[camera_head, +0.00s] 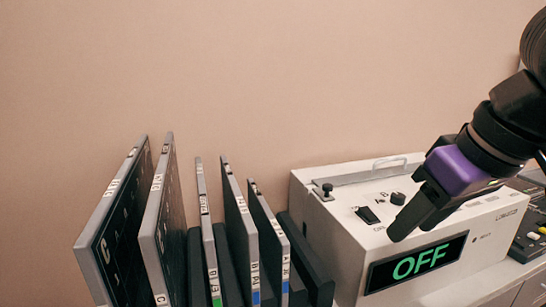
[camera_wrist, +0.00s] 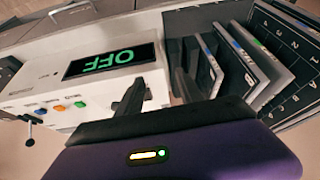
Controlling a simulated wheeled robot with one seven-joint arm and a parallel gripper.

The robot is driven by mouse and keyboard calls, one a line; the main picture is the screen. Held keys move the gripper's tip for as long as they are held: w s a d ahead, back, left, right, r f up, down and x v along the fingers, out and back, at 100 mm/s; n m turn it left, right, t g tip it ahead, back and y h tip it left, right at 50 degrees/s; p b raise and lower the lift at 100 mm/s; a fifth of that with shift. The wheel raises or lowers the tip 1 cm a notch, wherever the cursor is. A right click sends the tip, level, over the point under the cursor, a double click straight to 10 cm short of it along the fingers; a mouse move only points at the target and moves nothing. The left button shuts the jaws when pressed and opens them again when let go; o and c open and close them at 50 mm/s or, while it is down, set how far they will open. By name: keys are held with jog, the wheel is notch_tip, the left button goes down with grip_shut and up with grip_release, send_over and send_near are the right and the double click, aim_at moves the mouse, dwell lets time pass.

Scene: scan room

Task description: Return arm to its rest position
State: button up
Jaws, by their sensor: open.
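My gripper (camera_head: 413,212) hangs at the end of my arm on the right of the head view, in front of and above a white box-shaped machine (camera_head: 320,236). Its dark fingers are apart in the wrist view (camera_wrist: 158,95), and nothing is held between them. The machine's display reads OFF in green (camera_head: 418,263); the display also shows in the wrist view (camera_wrist: 110,60). My gripper covers part of the machine's top and front in the head view.
Several upright panels with labelled edges (camera_head: 112,225) stand in a dark rack (camera_head: 312,262) left of the machine. A control panel with buttons (camera_head: 530,240) is at the far right. The plain wall (camera_head: 250,80) behind is bare, and the space above the panels is free.

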jog(key=w+a+r+t+y, duration=0.3)
jog(key=w+r+t+y, duration=0.15)
jog(key=r+t, duration=0.2)
jog(key=w+a+r+t+y, duration=0.3)
jog(key=w+r+t+y, duration=0.15)
jog(key=r, duration=0.25)
jog(key=s+d+f+m+t+h, duration=0.2)
jog(key=s+d+f+m+h, duration=0.15)
jog(key=f, duration=0.35)
jog(key=s+d+f+m+t+h, duration=0.3)
jog(key=s+f+h, duration=0.15)
jog(key=f, duration=0.25)
jog(key=s+d+f+m+t+h, duration=0.2)
jog(key=s+d+f+m+h, duration=0.25)
jog(key=f, duration=0.25)
jog(key=s+a+f+n+g+y, duration=0.1)
jog(key=s+a+f+n+g, duration=0.2)
jog(key=s+f, duration=1)
jog(key=s+a+f+n+g, duration=0.2)
jog(key=s+f+n+g, duration=0.25)
jog(key=s+f, duration=0.85)
jog(key=s+r+p, duration=0.3)
jog(key=r+p, duration=1.1)
jog(key=r, duration=0.3)
jog(key=shift+s+r+m+p, duration=0.15)
jog(key=shift+r+m+p, duration=0.15)
jog(key=shift+r+m, duration=0.05)
